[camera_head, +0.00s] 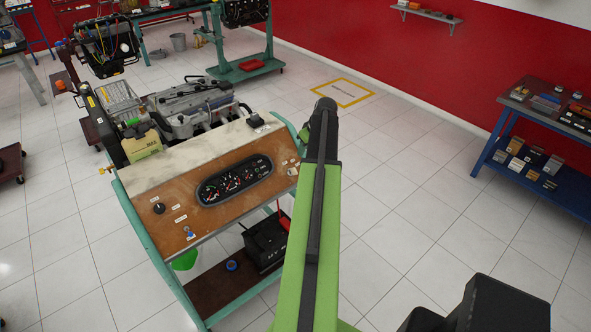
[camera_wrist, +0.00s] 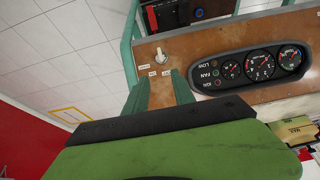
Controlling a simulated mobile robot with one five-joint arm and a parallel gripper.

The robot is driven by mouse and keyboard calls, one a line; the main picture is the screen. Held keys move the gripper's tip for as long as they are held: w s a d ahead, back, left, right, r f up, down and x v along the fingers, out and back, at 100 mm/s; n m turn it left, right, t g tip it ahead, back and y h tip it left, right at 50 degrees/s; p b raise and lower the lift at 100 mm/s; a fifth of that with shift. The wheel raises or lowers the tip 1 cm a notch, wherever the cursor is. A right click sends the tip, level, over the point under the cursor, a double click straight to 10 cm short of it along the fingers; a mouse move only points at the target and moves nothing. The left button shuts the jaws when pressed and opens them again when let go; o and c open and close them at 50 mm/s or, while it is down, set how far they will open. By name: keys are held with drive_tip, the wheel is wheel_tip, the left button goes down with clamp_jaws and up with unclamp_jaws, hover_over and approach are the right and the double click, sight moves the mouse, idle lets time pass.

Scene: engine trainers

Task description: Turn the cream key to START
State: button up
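The cream key (camera_wrist: 161,55) stands out from the brown instrument panel (camera_wrist: 206,46) in the wrist view, near the panel's left end there. Small white labels lie close around its base. My gripper (camera_wrist: 161,76) is open, with one finger on each side of a gap and brown panel showing between them. The fingertips are just below the key in the picture and nothing is between them. I cannot tell how far they are from the panel. In the head view the panel's right end shows small pale parts, too small to tell the key apart, and my gripper is hidden by my arm.
A gauge cluster (camera_head: 235,181) fills the panel's middle. A black knob (camera_head: 158,208) and a blue key (camera_head: 190,232) are on its left part. The engine (camera_head: 195,105) stands behind. A black battery (camera_head: 266,243) sits on the lower shelf.

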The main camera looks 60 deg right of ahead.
sight(295, 169)
drive_tip(key=b+x, duration=1.5)
drive_tip(key=x, duration=0.2)
drive_tip(key=shift+f+b, duration=0.25)
drive_tip(key=shift+b, duration=0.1)
drive_tip(key=shift+r, duration=0.1)
drive_tip(key=shift+c, duration=0.4)
